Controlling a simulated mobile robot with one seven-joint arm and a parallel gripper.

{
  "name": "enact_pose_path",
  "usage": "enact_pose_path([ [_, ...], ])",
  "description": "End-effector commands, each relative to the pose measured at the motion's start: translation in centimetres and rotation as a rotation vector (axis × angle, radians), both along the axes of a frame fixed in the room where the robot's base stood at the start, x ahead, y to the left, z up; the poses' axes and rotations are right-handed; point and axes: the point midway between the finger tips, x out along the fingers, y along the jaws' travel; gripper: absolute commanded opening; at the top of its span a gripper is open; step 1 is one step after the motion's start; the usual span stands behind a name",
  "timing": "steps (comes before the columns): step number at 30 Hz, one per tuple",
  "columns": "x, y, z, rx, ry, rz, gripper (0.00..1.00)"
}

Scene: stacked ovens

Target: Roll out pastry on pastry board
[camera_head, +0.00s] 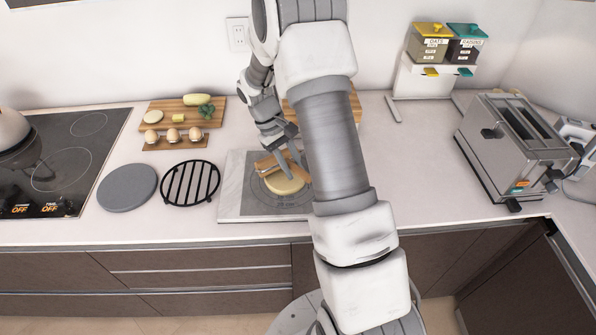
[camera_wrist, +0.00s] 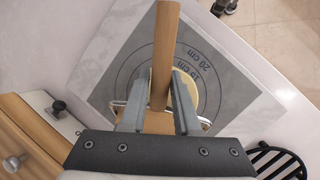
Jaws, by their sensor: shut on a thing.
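The pastry board (camera_head: 234,196) is a grey marbled slab near the counter's front edge, with printed ring marks that also show in the wrist view (camera_wrist: 112,92). A round, pale yellow piece of pastry (camera_head: 287,185) lies on it inside the rings. In the wrist view my gripper (camera_wrist: 160,85) is shut on a wooden roller (camera_wrist: 166,35), whose bar runs between the fingers above the pastry. A thin metal wire shows at its side. Whether the roller touches the pastry is hard to tell.
Left of the board are a black trivet (camera_head: 190,183), a grey round plate (camera_head: 127,187) and the hob (camera_head: 60,165). Eggs (camera_head: 173,135) and a cutting board (camera_head: 160,107) sit behind. A toaster (camera_head: 515,145) stands at right; the counter between is clear.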

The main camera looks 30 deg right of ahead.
Motion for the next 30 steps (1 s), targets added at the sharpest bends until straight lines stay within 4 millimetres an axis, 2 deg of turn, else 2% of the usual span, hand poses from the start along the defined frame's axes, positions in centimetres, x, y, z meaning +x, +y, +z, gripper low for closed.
enact_pose_path([
  [5, 0.6, 0.1, 0.0, 0.0, 0.001, 0.0, 0.0],
  [20, 0.6, 0.1, -0.1, 0.0, 0.0, 0.0, 0.0],
  [30, -2.0, -0.3, -0.1, 0.0, 0.001, 0.0, 0.0],
])
